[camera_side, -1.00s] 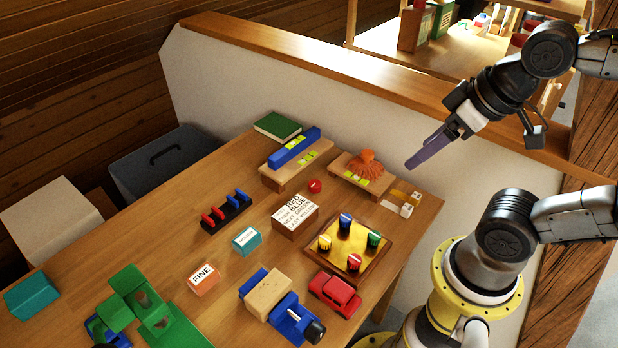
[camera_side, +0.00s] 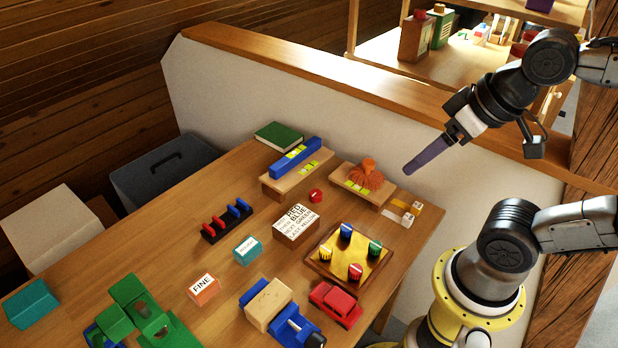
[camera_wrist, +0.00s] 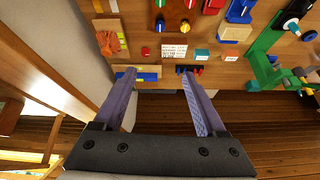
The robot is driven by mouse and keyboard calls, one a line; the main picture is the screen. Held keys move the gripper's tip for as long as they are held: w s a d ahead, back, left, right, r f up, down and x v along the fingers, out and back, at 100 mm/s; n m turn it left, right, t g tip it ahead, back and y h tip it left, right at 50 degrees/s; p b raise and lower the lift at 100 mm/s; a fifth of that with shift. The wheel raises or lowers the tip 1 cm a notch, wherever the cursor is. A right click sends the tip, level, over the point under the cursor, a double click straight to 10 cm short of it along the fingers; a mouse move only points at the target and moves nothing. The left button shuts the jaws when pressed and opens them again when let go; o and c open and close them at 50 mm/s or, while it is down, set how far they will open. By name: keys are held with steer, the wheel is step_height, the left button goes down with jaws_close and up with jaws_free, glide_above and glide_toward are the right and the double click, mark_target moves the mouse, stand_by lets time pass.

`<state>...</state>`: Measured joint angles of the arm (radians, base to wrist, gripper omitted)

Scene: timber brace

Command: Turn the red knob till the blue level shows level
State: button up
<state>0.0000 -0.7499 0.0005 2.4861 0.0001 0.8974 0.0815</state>
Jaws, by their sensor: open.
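The red knob (camera_side: 355,272) is at the front of a yellow board with several coloured knobs, on the right part of the table. A separate small red round piece (camera_side: 316,195) lies near the wooden blocks. The blue level (camera_side: 295,157) is a long blue bar with yellow-green windows on a wooden block at the back; its bubble is too small to read. In the wrist view the level (camera_wrist: 146,69) is partly hidden by the left finger. My gripper (camera_side: 405,171) is open and empty, raised above the table's back right corner, apart from everything. Its two purple fingers (camera_wrist: 184,70) show spread.
A wooden block with an orange piece (camera_side: 366,172) stands beside the level. A printed sign block (camera_side: 297,222), red car (camera_side: 336,303), peg rack (camera_side: 227,219) and FINE block (camera_side: 203,288) occupy the table. A white wall with a wooden ledge (camera_side: 370,90) runs behind.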

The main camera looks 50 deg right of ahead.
steer(key=w+r+m, duration=0.2)
steer(key=w+r, duration=0.1)
steer(key=w, duration=0.1)
steer(key=m+g, duration=0.5)
steer(key=g, duration=0.1)
glide_above(316, 193)
step_height(316, 193, down, 18)
steer(key=f, duration=0.1)
step_height(316, 193, down, 14)
steer(key=shift+r, duration=0.2)
jaws_close()
